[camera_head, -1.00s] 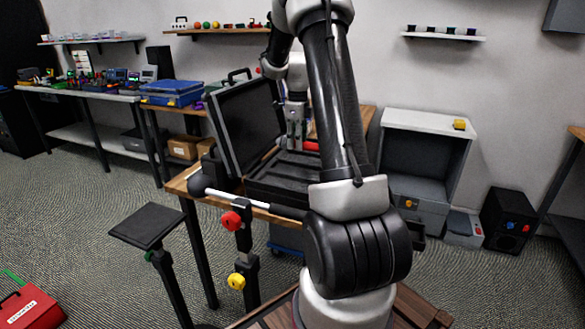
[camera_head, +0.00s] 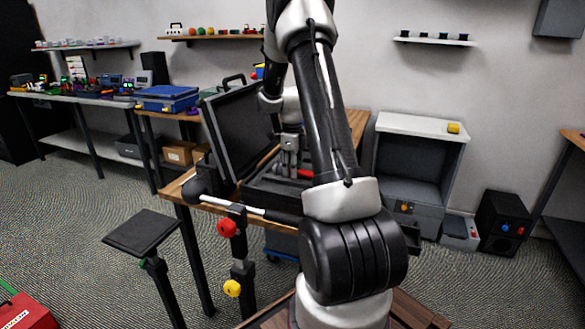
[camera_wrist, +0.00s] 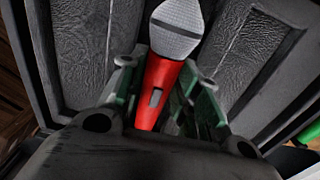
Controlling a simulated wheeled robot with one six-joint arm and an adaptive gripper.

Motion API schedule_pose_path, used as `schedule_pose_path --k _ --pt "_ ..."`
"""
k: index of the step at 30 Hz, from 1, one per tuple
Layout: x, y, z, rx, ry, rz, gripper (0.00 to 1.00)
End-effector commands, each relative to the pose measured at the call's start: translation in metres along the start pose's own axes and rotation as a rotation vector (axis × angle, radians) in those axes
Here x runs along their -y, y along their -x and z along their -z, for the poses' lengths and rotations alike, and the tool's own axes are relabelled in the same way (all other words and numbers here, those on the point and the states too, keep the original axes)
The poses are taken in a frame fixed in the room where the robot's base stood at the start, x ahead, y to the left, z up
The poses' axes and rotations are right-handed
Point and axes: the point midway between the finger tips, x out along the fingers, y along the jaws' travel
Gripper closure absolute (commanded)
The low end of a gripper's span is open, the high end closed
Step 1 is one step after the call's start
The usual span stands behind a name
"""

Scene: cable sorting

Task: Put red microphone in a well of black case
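The red microphone (camera_wrist: 158,88) has a grey mesh head and shows large in the wrist view. My gripper (camera_wrist: 165,68) has a finger on each side of its red body and appears shut on it. In the head view, my gripper (camera_head: 289,160) is low over the black case (camera_head: 273,198), with a bit of red beside it. The case lies open, its lid (camera_head: 240,130) raised on the left. In the wrist view, dark textured wells (camera_wrist: 92,45) show left and right of the microphone. Whether it touches the case floor cannot be told.
The case stands on a wooden table (camera_head: 177,188). The raised lid stands close to my gripper's left. A blue box (camera_head: 166,98) is on the bench behind left. A grey open cabinet (camera_head: 415,125) stands right of the table.

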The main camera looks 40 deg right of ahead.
Motion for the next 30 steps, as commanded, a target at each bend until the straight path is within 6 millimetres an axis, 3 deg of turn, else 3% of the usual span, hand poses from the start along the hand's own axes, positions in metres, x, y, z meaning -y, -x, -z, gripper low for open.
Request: schedule_pose_path --k 2,19,23,30 --pt "0.0 0.0 0.0 0.0 0.0 0.001 0.49" --pt "0.0 0.005 0.0 0.001 0.0 0.002 0.49" --pt "0.001 0.025 -0.001 0.003 0.0 0.004 0.49" --pt "0.001 0.08 -0.001 0.003 0.0 0.004 0.49"
